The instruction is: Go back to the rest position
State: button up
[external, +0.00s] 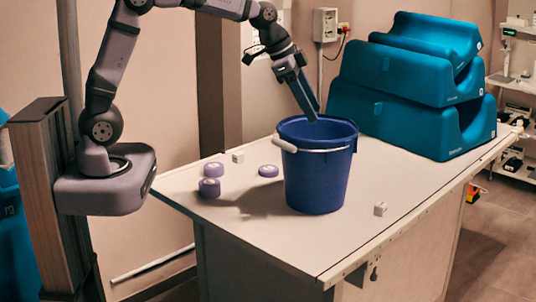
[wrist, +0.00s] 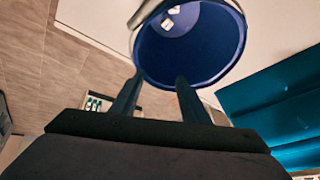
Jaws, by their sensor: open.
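My gripper (external: 312,108) hangs over the blue bucket, its fingers pointing down at the bucket's back rim. In the wrist view my gripper (wrist: 159,82) shows two dark fingers spread apart with nothing between them. The blue bucket (external: 318,180) stands upright on the white table. In the wrist view the bucket (wrist: 190,55) opens ahead of the fingers, with small whitish items (wrist: 168,23) inside. The arm is bent and reaches right from its base at the left.
Small white blocks lie at the back left (external: 238,157) and front right (external: 380,209). Teal foam cushions (external: 410,95) are stacked behind right. The table's (external: 270,235) front left is clear.

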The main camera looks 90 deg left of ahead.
jog(key=s+d+f+n+g+b, duration=0.1)
jog(key=s+d+f, duration=0.4)
jog(key=s, duration=0.3)
jog(key=s+d+f+g+b, duration=0.2)
jog(key=s+d+f, duration=0.3)
jog(key=s+f, duration=0.2)
jog(key=s+d+f+n+g+b, duration=0.1)
jog(key=s+d+f+g, duration=0.1)
jog(key=s+d+f, duration=0.4)
jog(key=s, duration=0.5)
jog(key=shift+f+n, duration=0.3)
jog(key=shift+f, duration=0.1)
jog(key=shift+o, duration=0.6)
jog(key=shift+s+f, duration=0.1)
jog(key=shift+s, duration=0.1)
